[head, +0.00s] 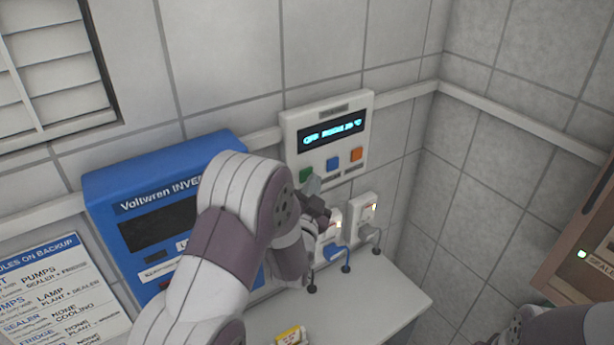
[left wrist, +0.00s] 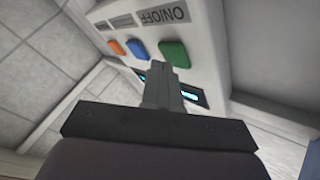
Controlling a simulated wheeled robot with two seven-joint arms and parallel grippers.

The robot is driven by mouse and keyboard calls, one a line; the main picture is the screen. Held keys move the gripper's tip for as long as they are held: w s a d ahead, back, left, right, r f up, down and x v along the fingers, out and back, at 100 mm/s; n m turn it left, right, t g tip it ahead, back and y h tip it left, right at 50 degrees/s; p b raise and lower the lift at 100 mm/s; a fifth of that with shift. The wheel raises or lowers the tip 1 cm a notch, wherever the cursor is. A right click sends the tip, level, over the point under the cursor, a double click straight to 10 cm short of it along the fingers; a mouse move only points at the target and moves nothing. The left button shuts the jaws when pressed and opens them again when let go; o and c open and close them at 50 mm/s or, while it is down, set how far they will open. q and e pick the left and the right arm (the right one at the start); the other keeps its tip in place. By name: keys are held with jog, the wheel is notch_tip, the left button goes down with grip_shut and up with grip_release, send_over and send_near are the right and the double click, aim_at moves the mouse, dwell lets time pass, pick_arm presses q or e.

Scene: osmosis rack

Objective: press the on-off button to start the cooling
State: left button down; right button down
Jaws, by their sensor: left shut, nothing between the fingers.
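The white control panel (head: 291,128) hangs on the tiled wall with a lit cyan display (head: 333,132). Below the display is a row of green (head: 306,175), blue (head: 333,164) and orange (head: 356,154) buttons. In the left wrist view an ON/OFF label (left wrist: 163,15) is printed beside the green button (left wrist: 174,53). My left gripper (head: 313,187) is shut and empty, just below the green button. In the left wrist view its fingertips (left wrist: 160,64) overlap the green button's edge; I cannot tell whether they touch. My right gripper is out of view.
A blue inverter box (head: 105,192) hangs left of the panel, partly behind my left arm. Sockets with plugs and cords (head: 366,209) are below the panel, above a white counter (head: 400,305). A yellow item (head: 291,336) lies on the counter. A brown cabinet (head: 570,260) stands at right.

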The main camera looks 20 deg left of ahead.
pick_arm(q)
jog(key=shift+w+a, duration=0.25)
jog(key=shift+a, duration=0.05)
dwell(0.5)
jog(key=shift+d+b, duration=0.1)
jog(key=shift+b, duration=0.2)
jog(key=shift+s+d, duration=0.5)
jog(key=shift+d, duration=0.05)
jog(key=shift+s+d+b, duration=0.35)
jog(key=shift+s+d, duration=0.45)
jog(key=shift+d, duration=0.2)
jog(key=shift+s+d+b, duration=0.3)
jog(key=shift+s+d, duration=0.45)
jog(key=shift+d, duration=0.2)
